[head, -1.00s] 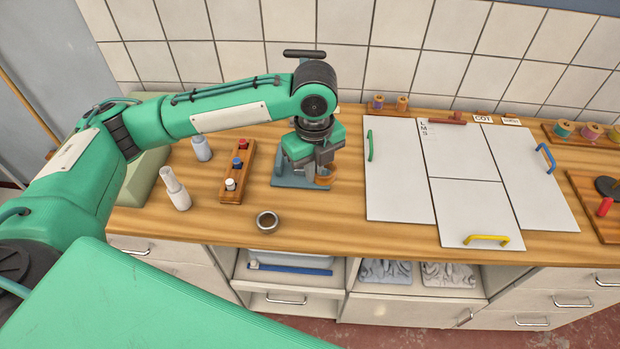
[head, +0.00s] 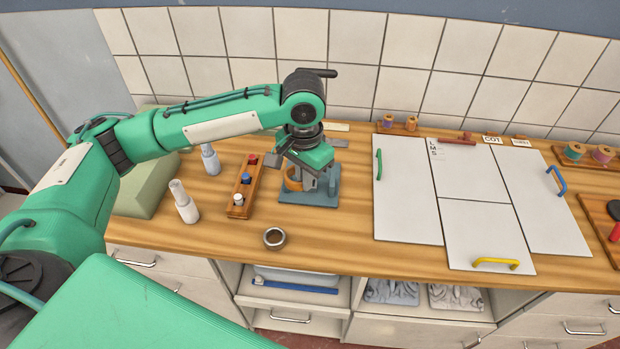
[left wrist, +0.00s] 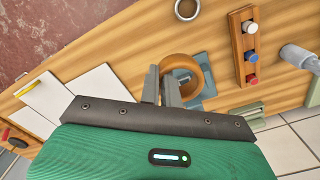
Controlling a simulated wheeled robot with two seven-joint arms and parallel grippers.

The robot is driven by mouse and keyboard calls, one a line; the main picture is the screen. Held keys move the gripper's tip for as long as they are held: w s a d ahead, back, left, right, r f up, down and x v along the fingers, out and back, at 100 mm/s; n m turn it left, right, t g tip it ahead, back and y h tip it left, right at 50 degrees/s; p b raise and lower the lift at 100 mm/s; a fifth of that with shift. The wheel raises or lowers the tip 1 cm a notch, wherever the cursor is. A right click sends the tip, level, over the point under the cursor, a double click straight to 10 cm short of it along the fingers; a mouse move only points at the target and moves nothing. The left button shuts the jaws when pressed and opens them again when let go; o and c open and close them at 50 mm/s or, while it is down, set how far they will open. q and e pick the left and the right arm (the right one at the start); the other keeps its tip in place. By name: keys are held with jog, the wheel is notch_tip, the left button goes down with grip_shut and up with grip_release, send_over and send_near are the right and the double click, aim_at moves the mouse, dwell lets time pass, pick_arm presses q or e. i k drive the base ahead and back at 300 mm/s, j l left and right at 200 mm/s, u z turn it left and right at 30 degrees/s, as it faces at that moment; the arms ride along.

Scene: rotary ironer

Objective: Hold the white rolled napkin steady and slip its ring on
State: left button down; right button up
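My left gripper (head: 304,176) is shut on the wall of an orange-brown ring (head: 292,181), above a blue-grey stand (head: 322,197). The left wrist view shows the ring (left wrist: 180,66) with its wall between the two fingertips (left wrist: 161,80). What I take as the white rolled napkin (head: 184,204) stands upright on the worktop, left of the wooden rack and apart from the gripper; its upper part is narrower. The gripper hides part of the stand. My right gripper is out of view.
A wooden rack (head: 235,211) with white, blue and red pieces stands between napkin and gripper. A greyer upright piece (head: 210,159) is behind. White panels (head: 478,217) lie to the right.

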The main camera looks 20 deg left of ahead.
aim_at(185, 204)
jog(key=u, duration=1.7)
